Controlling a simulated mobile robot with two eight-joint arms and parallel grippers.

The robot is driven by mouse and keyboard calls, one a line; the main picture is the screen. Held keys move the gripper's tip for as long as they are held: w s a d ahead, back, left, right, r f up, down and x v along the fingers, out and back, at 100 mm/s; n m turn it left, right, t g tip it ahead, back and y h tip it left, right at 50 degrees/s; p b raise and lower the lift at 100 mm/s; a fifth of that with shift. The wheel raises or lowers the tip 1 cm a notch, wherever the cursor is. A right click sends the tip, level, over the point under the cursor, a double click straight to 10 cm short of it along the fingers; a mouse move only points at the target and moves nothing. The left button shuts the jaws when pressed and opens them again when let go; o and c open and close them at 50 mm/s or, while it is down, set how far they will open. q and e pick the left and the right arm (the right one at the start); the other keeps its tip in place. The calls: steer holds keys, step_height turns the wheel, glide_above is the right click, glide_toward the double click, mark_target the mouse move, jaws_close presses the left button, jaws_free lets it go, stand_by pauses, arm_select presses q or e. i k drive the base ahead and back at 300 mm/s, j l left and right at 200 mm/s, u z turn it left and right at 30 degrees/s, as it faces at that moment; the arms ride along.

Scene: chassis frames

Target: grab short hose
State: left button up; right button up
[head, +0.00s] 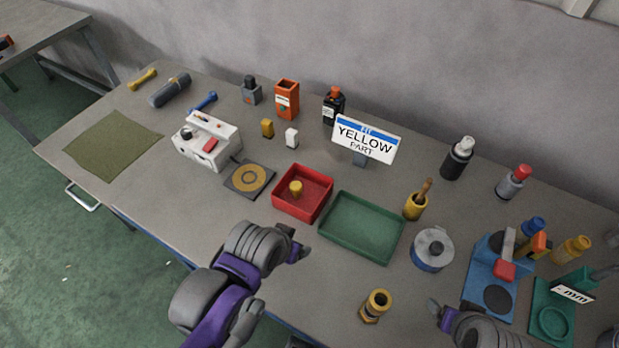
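No piece is plainly recognisable as a short hose. A dark grey cylinder (170,90) with a lighter band lies at the back left of the table and looks most like one. A short yellow piece (142,79) and a blue piece (205,101) lie on either side of it. My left gripper (297,243) is above the front of the table, just in front of the red tray, far from the cylinder. My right gripper (438,312) is at the front right, partly cut off by the lower edge. Nothing shows in either gripper, but their finger gaps are unclear.
A red tray (320,207) holding a yellow piece and an empty green tray (332,249) stand mid-table. A sign reading YELLOW PART (366,140) stands behind them. A brass fitting (375,306) stands between my grippers. A blue fixture (480,287) is at right.

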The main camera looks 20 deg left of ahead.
mark_target(380, 300)
steer(key=k+l+z, duration=0.15)
steer(key=k, duration=0.5)
steer(key=j+z, duration=0.1)
steer(key=z, duration=0.45)
